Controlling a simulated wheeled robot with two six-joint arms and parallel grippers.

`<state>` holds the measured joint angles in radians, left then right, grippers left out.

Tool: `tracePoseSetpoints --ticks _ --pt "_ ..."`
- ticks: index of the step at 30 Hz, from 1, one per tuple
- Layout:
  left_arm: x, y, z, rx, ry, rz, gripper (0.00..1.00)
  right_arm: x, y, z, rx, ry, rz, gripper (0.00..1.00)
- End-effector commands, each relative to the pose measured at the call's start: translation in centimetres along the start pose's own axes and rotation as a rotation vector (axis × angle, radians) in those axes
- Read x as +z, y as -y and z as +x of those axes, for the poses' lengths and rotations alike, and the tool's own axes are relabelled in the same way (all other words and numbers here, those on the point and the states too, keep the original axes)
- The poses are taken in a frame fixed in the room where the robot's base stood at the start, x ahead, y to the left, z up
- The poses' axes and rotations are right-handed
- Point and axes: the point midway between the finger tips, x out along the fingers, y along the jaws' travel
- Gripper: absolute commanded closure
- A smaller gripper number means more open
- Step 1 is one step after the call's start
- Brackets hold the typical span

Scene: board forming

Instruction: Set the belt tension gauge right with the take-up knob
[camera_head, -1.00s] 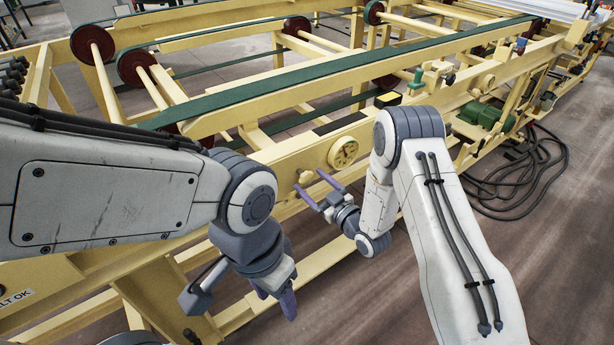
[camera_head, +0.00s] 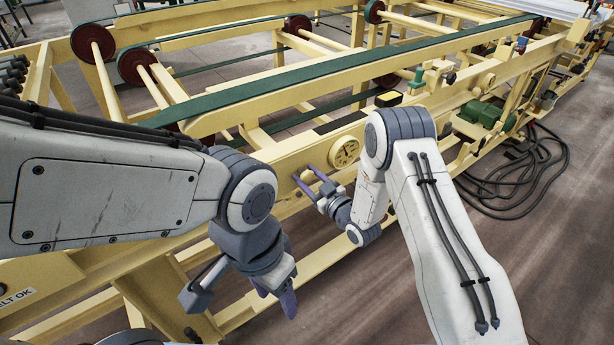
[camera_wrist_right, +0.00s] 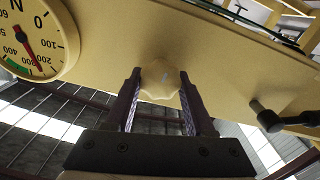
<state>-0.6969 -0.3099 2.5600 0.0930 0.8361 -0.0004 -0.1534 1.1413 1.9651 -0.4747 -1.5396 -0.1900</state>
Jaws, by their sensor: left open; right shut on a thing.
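The take-up knob (camera_head: 307,175) is a pale yellow lobed knob on the side beam; it also shows in the right wrist view (camera_wrist_right: 160,80). My right gripper (camera_head: 304,174) is shut on it, with one finger on each side in the right wrist view (camera_wrist_right: 160,88). The round belt tension gauge (camera_head: 345,151) sits on the beam right of the knob. In the right wrist view the gauge (camera_wrist_right: 50,38) appears inverted and partly cut off; its red needle points down-right, just right of the green band. My left gripper (camera_head: 276,296) is open and empty, low before the frame.
The yellow conveyor frame (camera_head: 262,160) with a green belt (camera_head: 330,71) crosses the view. A dark-handled lever (camera_wrist_right: 268,118) is right of the knob in the right wrist view. Black cables (camera_head: 525,180) lie on the floor at right.

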Motion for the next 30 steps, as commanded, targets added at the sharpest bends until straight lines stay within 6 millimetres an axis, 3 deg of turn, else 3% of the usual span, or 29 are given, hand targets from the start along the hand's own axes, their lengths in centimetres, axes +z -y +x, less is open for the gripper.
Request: tracePoseSetpoints --ticks 8,30 --pt "0.0 0.0 0.5 0.000 0.000 0.000 0.45 0.1 -0.1 0.0 0.000 0.001 0.113 1.00" --pt "0.1 0.1 1.8 0.000 0.000 0.000 0.45 0.2 -0.4 0.0 0.000 0.000 0.627 1.00"
